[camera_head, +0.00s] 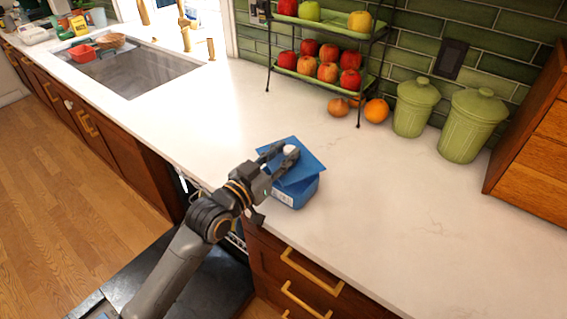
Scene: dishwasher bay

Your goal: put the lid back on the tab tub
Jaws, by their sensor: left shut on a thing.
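The tab tub (298,194) is a blue box with a white label, standing on the white counter near its front edge. The blue lid (312,166) is a flat square with a pale knob (290,150). My left gripper (283,156) is shut on the lid by its knob. The lid is over the tub, turned and tilted relative to it, and covers its top from view. I cannot tell whether the lid touches the rim. My right gripper is not in view.
Two green canisters (464,126) and a two-tier fruit rack (322,77) stand at the back, with loose fruit (376,110) beside the rack. A sink (130,68) is at the left. The counter (420,220) right of the tub is clear.

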